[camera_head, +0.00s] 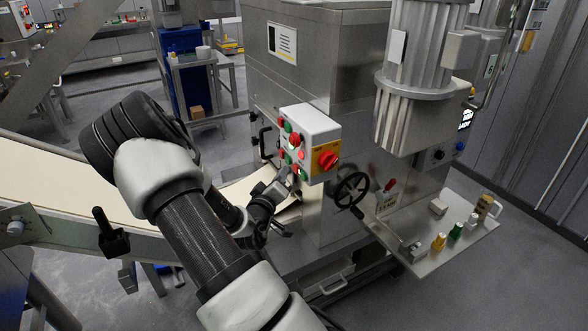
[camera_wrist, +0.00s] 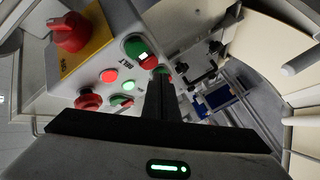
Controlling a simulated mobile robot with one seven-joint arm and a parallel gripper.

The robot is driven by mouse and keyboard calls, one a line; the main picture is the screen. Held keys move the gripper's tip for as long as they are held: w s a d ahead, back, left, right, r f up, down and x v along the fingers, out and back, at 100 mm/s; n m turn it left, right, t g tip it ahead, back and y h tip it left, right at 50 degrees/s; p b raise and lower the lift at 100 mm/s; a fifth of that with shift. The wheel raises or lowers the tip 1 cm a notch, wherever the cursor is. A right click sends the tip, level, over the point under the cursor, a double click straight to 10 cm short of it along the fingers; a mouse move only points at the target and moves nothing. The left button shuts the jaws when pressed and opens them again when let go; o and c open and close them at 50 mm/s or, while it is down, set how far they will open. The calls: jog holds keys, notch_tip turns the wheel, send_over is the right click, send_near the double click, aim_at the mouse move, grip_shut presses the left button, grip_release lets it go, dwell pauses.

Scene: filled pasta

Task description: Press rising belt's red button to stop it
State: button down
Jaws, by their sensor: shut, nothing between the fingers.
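The control box (camera_head: 310,125) is a pale box on the side of the steel machine, with several red and green buttons. It also fills the upper left of the wrist view (camera_wrist: 70,88). There, a green-and-red double button (camera_wrist: 139,49) with a lit white middle sits above my gripper's fingers. A red mushroom button (camera_wrist: 88,99) and a red lamp (camera_wrist: 109,75) lie to the left. I cannot read which button belongs to the rising belt. My gripper (camera_wrist: 160,82) is shut and empty, its tips close to the box's lower buttons; the fingers partly hide another red-green button (camera_wrist: 161,70). Contact cannot be told.
A red rotary switch (camera_head: 328,159) on a yellow plate sits on the box's right face. A cream sloping belt (camera_head: 45,158) runs behind my arm. A black handwheel (camera_head: 352,190) and a steel shelf (camera_head: 440,245) with small items stand to the right.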

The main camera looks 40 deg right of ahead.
jog(key=shift+d, duration=0.1)
dwell(0.3)
jog(key=shift+s+d, duration=0.1)
jog(key=shift+d, duration=0.25)
jog(key=shift+s+d+b, duration=0.1)
jog(key=shift+d+b, duration=0.3)
jog(key=shift+b, duration=0.05)
dwell(0.6)
jog(key=shift+a, duration=0.1)
jog(key=shift+w+a, duration=0.2)
jog(key=shift+a, duration=0.55)
jog(key=shift+w+a, duration=0.2)
jog(key=shift+a, duration=0.6)
jog(key=shift+w+a, duration=0.15)
jog(key=shift+a, duration=0.65)
jog(key=shift+w+a, duration=0.2)
jog(key=shift+a, duration=0.6)
